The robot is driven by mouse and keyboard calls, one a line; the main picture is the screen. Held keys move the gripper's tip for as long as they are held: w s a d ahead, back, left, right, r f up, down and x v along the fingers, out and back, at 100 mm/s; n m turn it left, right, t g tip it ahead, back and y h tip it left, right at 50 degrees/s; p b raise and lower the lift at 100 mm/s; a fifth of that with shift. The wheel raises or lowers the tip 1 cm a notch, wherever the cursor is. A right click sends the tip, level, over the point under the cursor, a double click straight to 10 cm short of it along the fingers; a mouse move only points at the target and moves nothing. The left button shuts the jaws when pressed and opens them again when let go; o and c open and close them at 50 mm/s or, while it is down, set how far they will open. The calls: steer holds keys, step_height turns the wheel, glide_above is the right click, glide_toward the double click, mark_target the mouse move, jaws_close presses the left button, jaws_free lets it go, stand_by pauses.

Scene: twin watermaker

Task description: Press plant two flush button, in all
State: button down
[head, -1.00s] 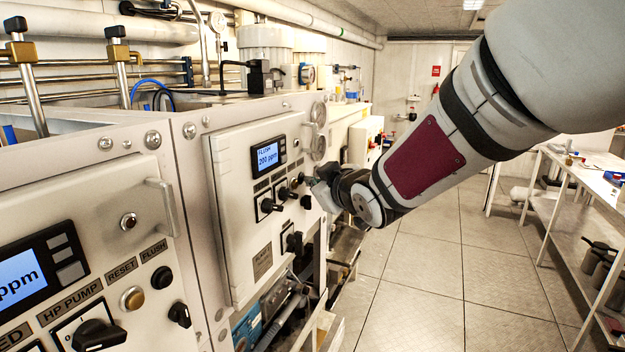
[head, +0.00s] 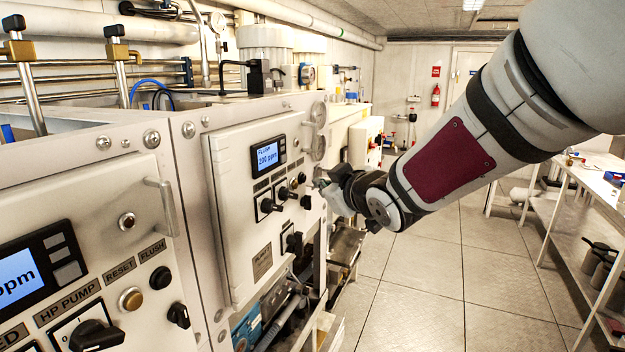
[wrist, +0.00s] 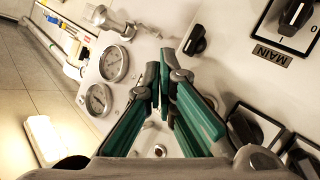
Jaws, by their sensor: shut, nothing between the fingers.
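The farther white control panel (head: 228,190) has a small display (head: 268,155) that reads "FLUSH" and "200 ppm". A small round dark button (head: 301,178) sits near the panel's right edge; its label is too small to read. My gripper (head: 322,183) is just right of this button, apart from the panel face. In the wrist view my gripper (wrist: 158,92) has its green fingers shut at the tips, with nothing between them. A black knob (wrist: 195,42) and a switch (wrist: 294,14) over the label "MAIN" show there; no flush button can be made out.
The nearer panel has its own black button (head: 161,280) under "FLUSH", a yellow button (head: 131,300) under "RESET" and a handle (head: 164,208). Gauges (wrist: 113,63) lie beyond my fingers. The floor (head: 420,280) is clear up to the bench (head: 590,225) at right.

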steer(key=shift+s+d, duration=0.3)
steer(key=shift+d, duration=0.4)
steer(key=shift+s+d, duration=0.3)
steer(key=shift+d, duration=0.45)
steer(key=shift+s+d, duration=0.3)
steer(key=shift+d, duration=0.4)
steer(key=s+d+m+g+h, duration=0.2)
steer(key=s+d+m+h, duration=0.4)
steer(key=s+d, duration=0.65)
steer(key=s+d+f+m+g, duration=0.1)
steer(key=s+f+m+g, duration=0.1)
steer(key=s, duration=0.8)
steer(key=s+d+f+m+g, duration=0.1)
steer(key=s+g, duration=0.3)
steer(key=s, duration=0.7)
steer(key=shift+s+d+f+m, duration=0.15)
steer(key=shift+f+m, duration=0.5)
steer(key=shift+m, duration=0.05)
